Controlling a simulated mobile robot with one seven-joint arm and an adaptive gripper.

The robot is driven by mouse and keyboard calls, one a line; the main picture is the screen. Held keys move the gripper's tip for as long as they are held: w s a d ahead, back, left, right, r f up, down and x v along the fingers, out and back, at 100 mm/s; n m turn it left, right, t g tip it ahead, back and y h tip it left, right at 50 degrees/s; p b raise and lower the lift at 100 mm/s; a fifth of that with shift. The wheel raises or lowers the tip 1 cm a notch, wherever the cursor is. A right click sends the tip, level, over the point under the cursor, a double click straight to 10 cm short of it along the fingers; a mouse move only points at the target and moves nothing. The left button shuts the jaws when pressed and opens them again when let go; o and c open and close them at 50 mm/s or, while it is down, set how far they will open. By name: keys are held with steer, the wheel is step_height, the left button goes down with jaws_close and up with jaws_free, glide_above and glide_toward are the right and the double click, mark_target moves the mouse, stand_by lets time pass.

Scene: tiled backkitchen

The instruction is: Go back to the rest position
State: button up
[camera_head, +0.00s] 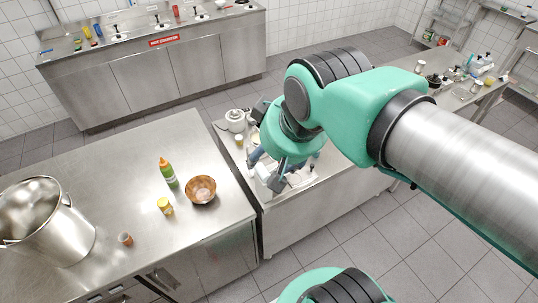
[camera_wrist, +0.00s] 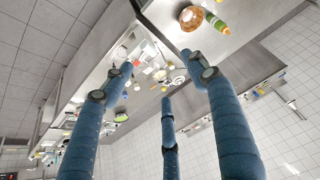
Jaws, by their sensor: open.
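My gripper (camera_head: 268,176) hangs at the end of my green and steel arm, over the left end of the right-hand steel counter in the head view. In the wrist view my gripper (camera_wrist: 168,88) shows its blue fingers spread apart, with nothing between them. The gripper is open and empty. My arm hides part of the counter behind it in the head view.
The left steel counter (camera_head: 120,185) bears a big pot (camera_head: 45,222), a copper-coloured bowl (camera_head: 201,190), a green bottle (camera_head: 168,172), a yellow-capped jar (camera_head: 164,206) and a small brown-topped container (camera_head: 125,239). A steel cabinet counter (camera_head: 160,75) stands behind. Tiled floor (camera_head: 385,240) lies clear at right.

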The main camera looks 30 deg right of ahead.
steer(key=shift+s+a+f, duration=0.1)
steer(key=shift+s+a, duration=0.05)
steer(key=shift+s, duration=0.3)
steer(key=shift+s+a+f, duration=0.1)
steer(key=shift+s+a, duration=0.05)
steer(key=shift+s, duration=0.3)
step_height(320, 180, down, 13)
steer(key=b, duration=1.2)
steer(key=shift+r+b, duration=0.2)
steer(key=shift+b, duration=0.15)
